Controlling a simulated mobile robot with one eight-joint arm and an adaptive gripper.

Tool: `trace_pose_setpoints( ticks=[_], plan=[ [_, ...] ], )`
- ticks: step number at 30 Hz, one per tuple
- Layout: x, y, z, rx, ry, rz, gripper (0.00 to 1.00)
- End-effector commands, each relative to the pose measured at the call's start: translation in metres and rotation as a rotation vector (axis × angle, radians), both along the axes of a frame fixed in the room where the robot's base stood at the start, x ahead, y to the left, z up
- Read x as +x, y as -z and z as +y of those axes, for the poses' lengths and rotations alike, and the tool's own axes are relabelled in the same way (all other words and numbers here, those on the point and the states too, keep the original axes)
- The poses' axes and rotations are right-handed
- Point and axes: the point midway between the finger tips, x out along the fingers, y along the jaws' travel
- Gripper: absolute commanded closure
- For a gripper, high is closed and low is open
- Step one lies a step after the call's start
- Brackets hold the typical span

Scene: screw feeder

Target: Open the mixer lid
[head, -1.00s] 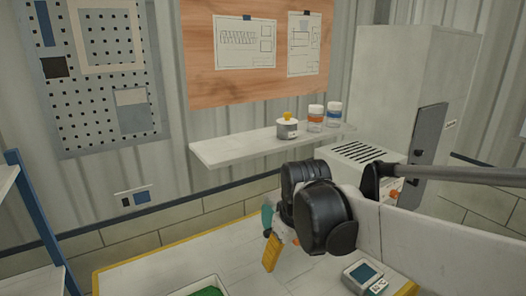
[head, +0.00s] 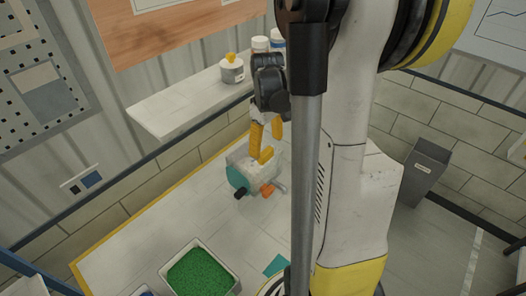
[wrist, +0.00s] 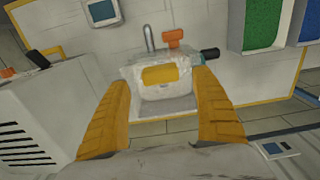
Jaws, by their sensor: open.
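The mixer (head: 240,176) is a small whitish box with a teal side, a black knob and an orange knob. It stands on the workbench below my gripper, with its lid seemingly down. In the wrist view the mixer (wrist: 135,88) is between and beyond the fingers, with a yellow handle (wrist: 160,75) on its pale lid. A metal spout and the orange knob show behind it. My gripper (wrist: 162,80) is open, with one yellow finger to each side of the handle. In the head view my gripper (head: 266,136) is just above the mixer; contact cannot be told.
A tray of green pieces (head: 162,270) stands on the bench (head: 140,233) in front. A shelf (head: 165,114) with a yellow-topped container (head: 232,70) and jars hangs behind. In the wrist view a vented white cabinet (wrist: 45,115) is left and a small screen device (wrist: 101,12) lies beyond.

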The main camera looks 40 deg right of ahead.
Motion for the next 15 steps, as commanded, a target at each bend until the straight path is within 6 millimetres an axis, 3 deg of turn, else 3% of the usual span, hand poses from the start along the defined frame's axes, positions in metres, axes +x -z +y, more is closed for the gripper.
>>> trace_pose_setpoints(
  ticks=[6,15],
  plan=[
    [0.0,0.036,0.0,0.0,0.0,0.0,0.24],
    [0.0,0.047,0.0,0.0,0.0,-0.001,0.24]
  ],
)
